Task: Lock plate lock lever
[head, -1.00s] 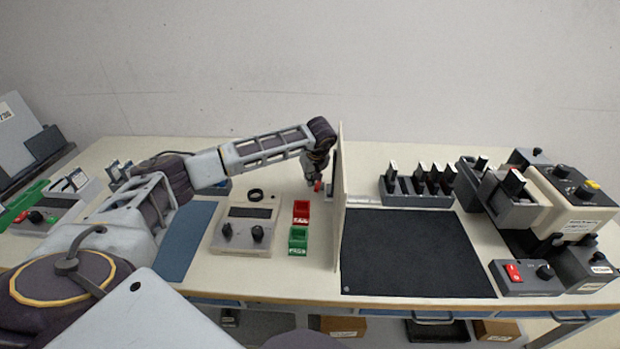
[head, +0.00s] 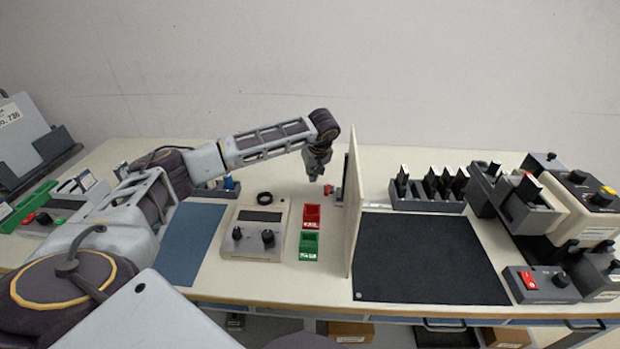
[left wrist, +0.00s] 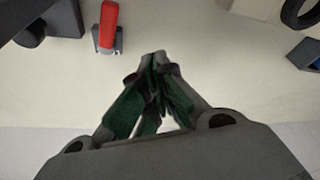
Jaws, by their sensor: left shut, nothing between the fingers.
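A small red lever (head: 328,189) stands at the back of the table, close to the left face of the upright partition (head: 354,215). In the left wrist view the red lever (left wrist: 108,24) sits on a small grey base (left wrist: 108,47), up and left of the fingertips. My left gripper (head: 315,178) points down just left of the lever and slightly above it. In the left wrist view its fingertips (left wrist: 160,57) are together, with nothing between them and apart from the lever. The lever's exact setting is hard to tell. My right gripper is not in view.
A dark block (left wrist: 60,18) stands beside the lever. A control box (head: 257,230), red bin (head: 311,216), green bin (head: 309,246) and black ring (head: 265,198) are left of the partition. A black mat (head: 430,260) lies right of it. Table between lever and ring is clear.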

